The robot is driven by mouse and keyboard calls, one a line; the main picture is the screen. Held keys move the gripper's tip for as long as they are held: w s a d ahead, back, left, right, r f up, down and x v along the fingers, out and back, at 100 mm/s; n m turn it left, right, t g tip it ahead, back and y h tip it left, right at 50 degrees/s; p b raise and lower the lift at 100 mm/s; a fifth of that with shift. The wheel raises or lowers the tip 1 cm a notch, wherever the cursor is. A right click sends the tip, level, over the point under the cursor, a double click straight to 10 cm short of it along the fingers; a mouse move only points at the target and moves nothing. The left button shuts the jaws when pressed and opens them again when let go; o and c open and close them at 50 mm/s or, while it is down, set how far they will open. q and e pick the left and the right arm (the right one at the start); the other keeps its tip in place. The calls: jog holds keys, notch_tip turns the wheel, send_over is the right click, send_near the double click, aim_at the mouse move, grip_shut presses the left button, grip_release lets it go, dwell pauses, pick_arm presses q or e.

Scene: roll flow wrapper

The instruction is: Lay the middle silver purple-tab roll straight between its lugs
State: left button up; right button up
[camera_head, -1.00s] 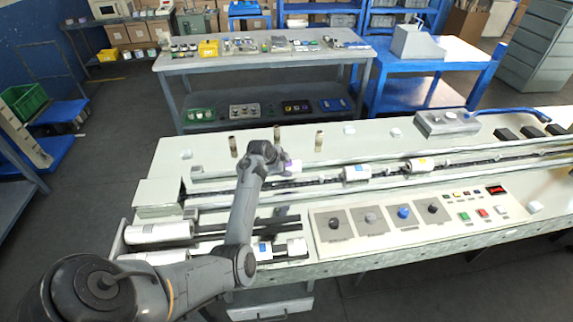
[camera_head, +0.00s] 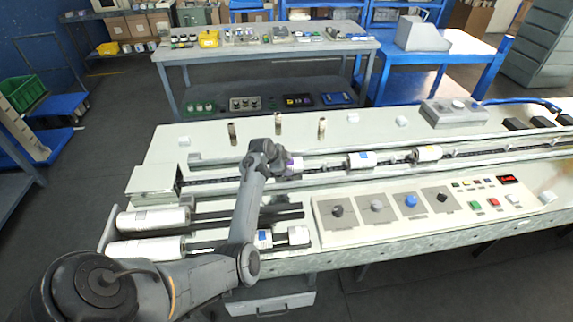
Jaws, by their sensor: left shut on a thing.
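The silver roll with the purple tab (camera_head: 294,165) is at the left part of the long channel on the bench. My left gripper (camera_head: 283,160) is shut on it from above, and the wrist hides much of the roll. It appears low in the channel, but I cannot tell whether it touches the bed or sits between its lugs. A roll with a blue tab (camera_head: 361,160) and a roll with a yellow tab (camera_head: 428,153) lie further right in the same channel. My right gripper is not in view.
Several upright pegs (camera_head: 278,124) stand behind the channel. A panel with knobs (camera_head: 378,208) and buttons is in front of it. White cylinders (camera_head: 152,220) lie at the front left. A grey box (camera_head: 453,112) stands at the back right.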

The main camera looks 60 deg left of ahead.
pick_arm(q)
jog(key=shift+f, duration=0.25)
jog(key=o, duration=1.4)
jog(key=shift+w+a, duration=0.1)
jog(key=shift+a, duration=0.05)
jog(key=shift+f, duration=0.15)
jog(key=shift+s+d+r, duration=0.2)
jog(key=shift+r, duration=0.1)
jog(key=p+v, duration=0.1)
jog(key=v, duration=0.4)
jog(key=p+v, duration=0.1)
jog(key=v, duration=0.4)
jog(key=shift+s+a+r, duration=0.1)
jog(key=shift+a+r, duration=0.05)
jog(key=shift+r, duration=0.2)
